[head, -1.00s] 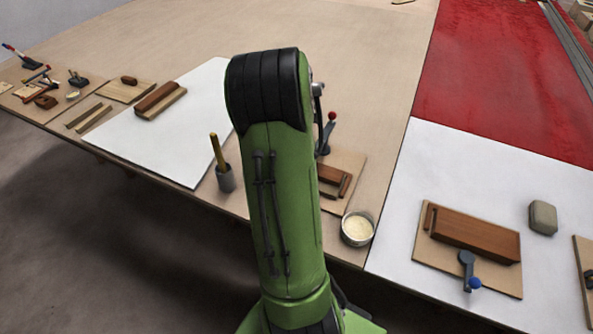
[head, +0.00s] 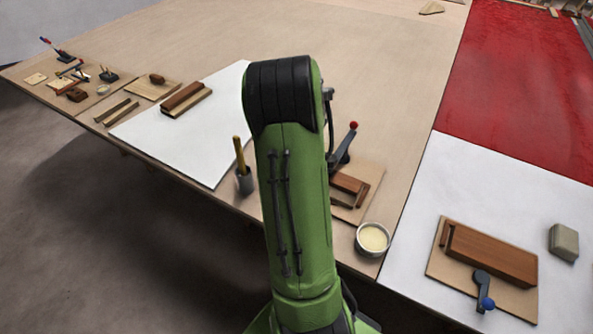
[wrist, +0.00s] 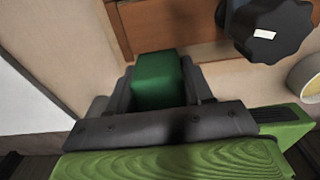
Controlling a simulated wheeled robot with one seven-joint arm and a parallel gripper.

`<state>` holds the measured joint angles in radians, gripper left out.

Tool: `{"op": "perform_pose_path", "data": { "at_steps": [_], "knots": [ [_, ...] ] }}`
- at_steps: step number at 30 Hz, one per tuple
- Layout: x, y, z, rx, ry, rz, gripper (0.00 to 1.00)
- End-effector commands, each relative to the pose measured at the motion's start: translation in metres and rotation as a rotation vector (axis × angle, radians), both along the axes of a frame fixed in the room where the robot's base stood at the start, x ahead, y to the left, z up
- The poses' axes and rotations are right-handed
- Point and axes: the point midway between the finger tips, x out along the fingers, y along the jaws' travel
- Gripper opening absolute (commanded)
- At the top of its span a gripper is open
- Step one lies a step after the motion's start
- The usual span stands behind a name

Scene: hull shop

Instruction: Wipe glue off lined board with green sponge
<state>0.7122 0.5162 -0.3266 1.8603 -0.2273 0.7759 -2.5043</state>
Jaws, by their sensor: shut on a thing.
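In the wrist view a green block, which looks like the green sponge (wrist: 158,76), sits between the dark jaws of my gripper (wrist: 157,92). The jaws are shut on it. Beyond it lies a brown wooden piece (wrist: 165,24) on a paler board. In the head view my arm hides the gripper and the sponge. A board (head: 366,208) with a brown wooden piece and a red-knobbed clamp (head: 344,146) lies just right of my arm. I cannot tell which board is the lined one, and I see no clear glue smear.
A bowl of cream-coloured stuff (head: 373,239) stands near the table edge. A pot with a yellow-handled tool (head: 244,181) stands left of my arm. A clamped board (head: 437,266) and a grey block (head: 563,242) lie at right. The white sheet (head: 180,143) is mostly clear.

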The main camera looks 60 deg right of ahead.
Motion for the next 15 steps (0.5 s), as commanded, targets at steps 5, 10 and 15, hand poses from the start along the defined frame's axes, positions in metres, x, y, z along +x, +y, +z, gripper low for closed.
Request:
{"op": "perform_pose_path", "data": {
  "at_steps": [5, 10, 15],
  "knots": [
    [-0.011, -0.001, -0.001, 0.002, 0.003, -0.004, 0.26],
    [-0.025, -0.003, 0.000, 0.001, 0.003, -0.006, 0.26],
    [-0.034, -0.003, 0.001, 0.001, 0.002, -0.002, 0.26]
  ]
}}
